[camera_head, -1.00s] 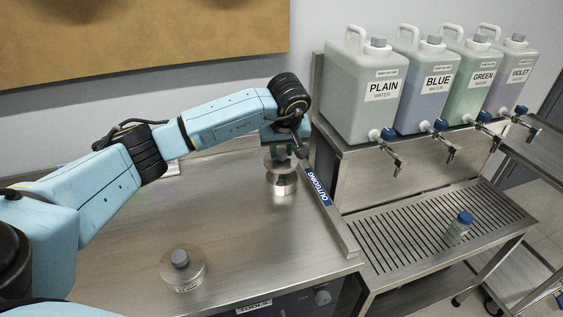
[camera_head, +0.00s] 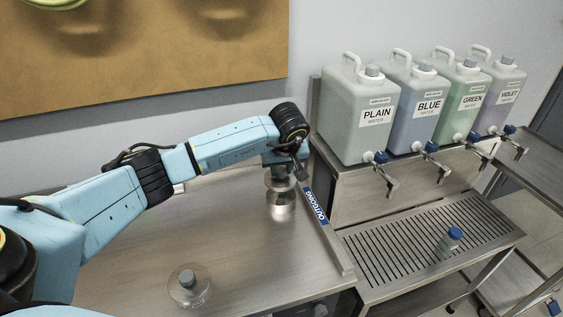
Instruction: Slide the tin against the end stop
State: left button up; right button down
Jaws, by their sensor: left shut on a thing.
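A shiny metal tin (camera_head: 281,207) stands upright on the steel bench, near the rail at the bench's right edge. My left gripper (camera_head: 279,175) is directly above the tin, pointing down, and is shut on its top. The fingers and the grip point are mostly hidden by my wrist. The end stop seems to be the raised metal rail (camera_head: 336,248) with the blue OUTGOING label (camera_head: 315,205). The tin is close to its left side; I cannot tell whether they touch. My right gripper is not in view.
A second tin with a grey knob (camera_head: 188,285) stands at the bench's front. Right of the rail are a slotted drain tray (camera_head: 400,255) with a blue-capped bottle (camera_head: 449,242) and a shelf of several labelled water jugs (camera_head: 360,115). The bench between the tins is clear.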

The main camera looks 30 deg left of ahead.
aim_at(282, 181)
pick_arm(q)
jog(key=shift+f+b, duration=1.65)
jog(key=shift+f, duration=0.7)
jog(key=shift+f+b, duration=0.45)
jog(key=shift+f, duration=0.2)
jog(key=shift+f, duration=0.15)
jog(key=o, duration=1.5)
jog(key=shift+o, duration=0.2)
